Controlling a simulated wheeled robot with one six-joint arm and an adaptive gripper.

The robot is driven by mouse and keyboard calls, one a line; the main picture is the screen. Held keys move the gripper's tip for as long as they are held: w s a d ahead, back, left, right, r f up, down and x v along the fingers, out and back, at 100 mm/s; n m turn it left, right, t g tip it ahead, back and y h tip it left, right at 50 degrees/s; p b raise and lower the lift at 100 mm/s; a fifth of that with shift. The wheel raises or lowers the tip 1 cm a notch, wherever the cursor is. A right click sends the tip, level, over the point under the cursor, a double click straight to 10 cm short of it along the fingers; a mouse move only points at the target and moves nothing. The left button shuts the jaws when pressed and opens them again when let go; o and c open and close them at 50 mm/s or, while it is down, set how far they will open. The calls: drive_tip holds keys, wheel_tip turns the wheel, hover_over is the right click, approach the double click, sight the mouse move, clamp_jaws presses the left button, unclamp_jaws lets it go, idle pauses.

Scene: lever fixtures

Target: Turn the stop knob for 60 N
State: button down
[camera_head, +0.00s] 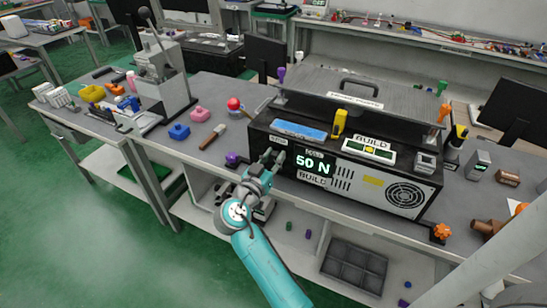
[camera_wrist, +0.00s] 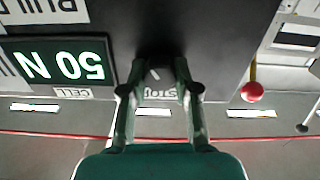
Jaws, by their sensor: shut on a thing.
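The black machine (camera_head: 258,135) stands on the bench, with a green display (camera_head: 313,165) on its front that reads 50 N. The same display (camera_wrist: 62,62) shows upside down in the wrist view. The dark stop knob (camera_wrist: 157,74) sits to the display's side, between my fingers, with a light mark on it. My gripper (camera_wrist: 157,85) is shut on the knob, one finger on each side. In the head view my gripper (camera_head: 272,158) is at the machine's front, left of the display, and hides most of the knob.
A red-topped lever (camera_head: 234,104) stands left of the machine, and a purple knob (camera_head: 232,158) sits near the bench's front edge. An orange knob (camera_head: 441,232) is at the right.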

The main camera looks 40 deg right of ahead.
drive_tip(key=m, duration=0.6)
drive_tip(key=shift+s, duration=0.1)
drive_tip(key=shift+m, duration=0.4)
idle(0.3)
drive_tip(key=c, duration=0.8)
unclamp_jaws()
drive_tip(key=shift+c, duration=0.2)
drive_tip(key=v, duration=1.2)
